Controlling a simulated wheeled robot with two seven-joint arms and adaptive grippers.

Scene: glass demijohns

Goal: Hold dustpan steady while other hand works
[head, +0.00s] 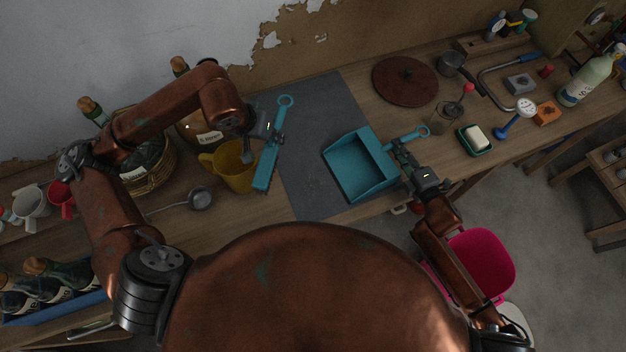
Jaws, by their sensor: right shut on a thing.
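The teal dustpan (347,168) is at the right part of the dark grey mat, its open tray facing up and its ringed handle (418,132) pointing right. My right gripper (401,151) is at the handle's base, shut on the dustpan; its fingers partly hide the handle. A teal hand brush (266,170) with a ringed end is at the mat's left side, beside the yellow jug. My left gripper (275,131) is at the middle of the brush and appears shut on it; the fingertips are hard to make out.
The grey mat (318,110) has free room between brush and dustpan. A round brown lid (405,80), a soap dish (475,139) and a blue-handled tool (510,122) lie right.

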